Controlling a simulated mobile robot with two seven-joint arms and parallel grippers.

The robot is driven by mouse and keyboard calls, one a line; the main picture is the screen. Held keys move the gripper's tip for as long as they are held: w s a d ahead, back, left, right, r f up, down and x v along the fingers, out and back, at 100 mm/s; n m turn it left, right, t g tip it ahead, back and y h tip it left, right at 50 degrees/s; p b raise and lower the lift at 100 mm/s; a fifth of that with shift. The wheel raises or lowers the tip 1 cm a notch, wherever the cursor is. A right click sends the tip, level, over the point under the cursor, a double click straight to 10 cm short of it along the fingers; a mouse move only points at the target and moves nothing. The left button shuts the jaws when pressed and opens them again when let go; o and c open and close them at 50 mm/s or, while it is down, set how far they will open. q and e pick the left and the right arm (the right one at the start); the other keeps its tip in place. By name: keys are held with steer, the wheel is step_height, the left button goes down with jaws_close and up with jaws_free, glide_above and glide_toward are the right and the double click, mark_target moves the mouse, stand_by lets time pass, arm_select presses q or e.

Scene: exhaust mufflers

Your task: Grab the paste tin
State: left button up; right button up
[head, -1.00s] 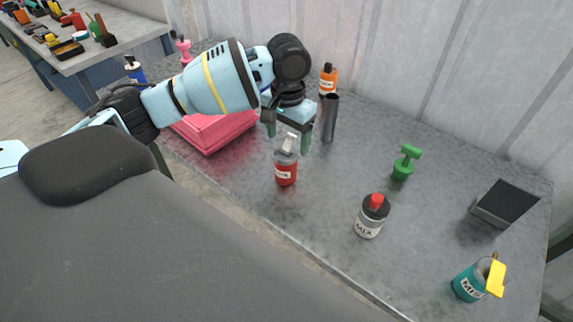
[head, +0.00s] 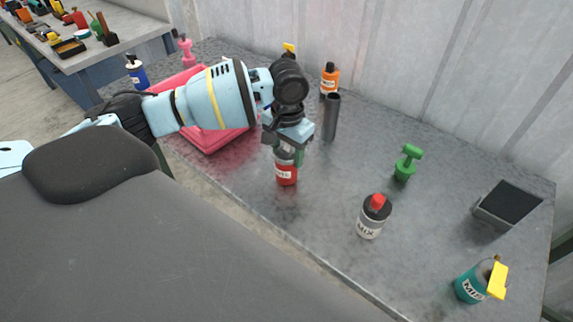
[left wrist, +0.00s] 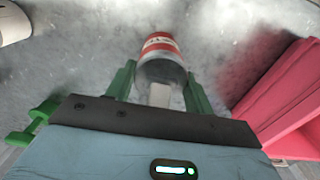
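A red tin with a grey upper part and a white label (head: 287,175) stands upright on the grey metal table; it also shows in the left wrist view (left wrist: 160,46). Its label is too small to read, so I cannot tell for sure that it is the paste tin. My left gripper (head: 285,152) is lowered over its top, pointing down. In the left wrist view its green fingers (left wrist: 160,76) are apart, one on each side of the tin's grey upper part, with narrow gaps. The gripper partly hides the tin's top in the head view. My right gripper is not in view.
A dark upright tube (head: 331,117) and an orange bottle (head: 329,80) stand behind the gripper. A red box (head: 205,137) lies left. A black-and-white MIX tin (head: 373,218), green object (head: 407,162), black tray (head: 508,204) and teal tin (head: 472,284) stand right.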

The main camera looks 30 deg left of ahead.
arm_select(q)
steer(key=c, duration=0.5)
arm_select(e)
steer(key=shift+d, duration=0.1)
